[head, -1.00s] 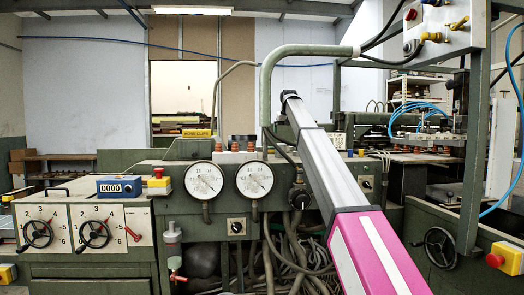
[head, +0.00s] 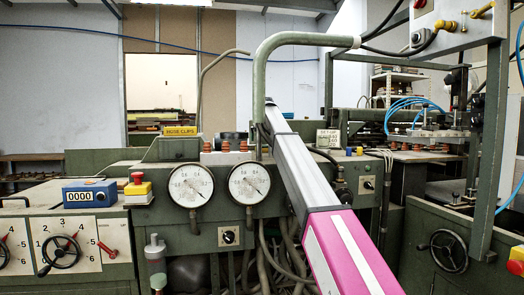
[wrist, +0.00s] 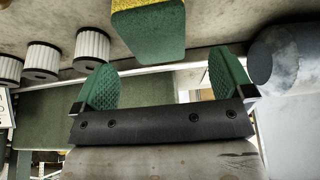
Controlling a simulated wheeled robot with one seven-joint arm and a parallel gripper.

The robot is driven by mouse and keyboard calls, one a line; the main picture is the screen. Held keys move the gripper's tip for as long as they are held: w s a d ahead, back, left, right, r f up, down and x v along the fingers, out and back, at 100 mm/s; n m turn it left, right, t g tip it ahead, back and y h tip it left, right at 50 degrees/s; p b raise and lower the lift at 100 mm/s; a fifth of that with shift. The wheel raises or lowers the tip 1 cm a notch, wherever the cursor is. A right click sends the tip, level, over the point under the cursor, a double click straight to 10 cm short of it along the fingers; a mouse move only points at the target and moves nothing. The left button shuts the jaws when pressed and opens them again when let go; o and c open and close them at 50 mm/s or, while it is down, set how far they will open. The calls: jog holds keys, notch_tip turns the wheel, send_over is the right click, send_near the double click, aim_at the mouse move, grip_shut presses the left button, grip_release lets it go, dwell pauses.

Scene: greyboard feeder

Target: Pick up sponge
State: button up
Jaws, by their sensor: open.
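The sponge (wrist: 150,28), green with a yellow part, shows at the top of the wrist view, cut off by the frame edge. My gripper (wrist: 166,76) is open, with its green textured fingers wide apart and nothing between them. The sponge lies beyond the fingertips, roughly in line with the gap, and appears apart from both fingers. In the head view my pink and silver arm reaches over the machine. I cannot make out the gripper or the sponge there.
Several ribbed white cylinders (wrist: 92,49) stand left of the sponge, and a grey rounded body (wrist: 287,62) lies right. The head view shows two dial gauges (head: 190,185), a bent green pipe (head: 300,40) close to my arm, and a blue counter box (head: 90,192).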

jog(key=shift+w+x, duration=0.2)
jog(key=shift+x, duration=2.55)
jog(key=shift+d+r, duration=0.1)
jog(key=shift+d, duration=0.05)
jog(key=shift+c, duration=0.3)
jog(key=c, duration=0.9)
